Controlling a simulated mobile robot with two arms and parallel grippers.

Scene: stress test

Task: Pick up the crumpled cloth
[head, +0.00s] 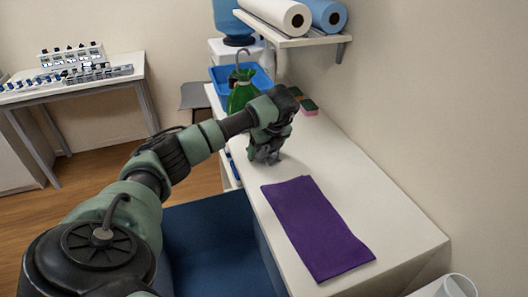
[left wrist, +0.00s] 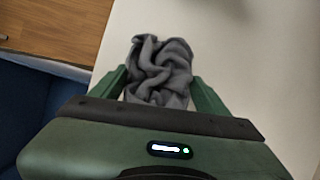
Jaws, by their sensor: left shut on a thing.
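The crumpled cloth (left wrist: 160,70) is grey and bunched in folds. In the left wrist view it lies between the two green fingers of my left gripper (left wrist: 163,90), which is shut on it. In the head view the left gripper (head: 265,153) points down at the white counter (head: 330,165), with a little of the grey cloth (head: 268,158) showing at the fingertips. I cannot tell whether the cloth still touches the counter. My right gripper is in neither view.
A flat purple cloth (head: 315,228) lies on the counter nearer me. A green bag (head: 241,92), sponges (head: 308,107) and a blue tub (head: 262,80) are behind the gripper. A shelf (head: 300,40) with rolls overhangs the back. A blue bin (head: 215,240) stands beside the counter.

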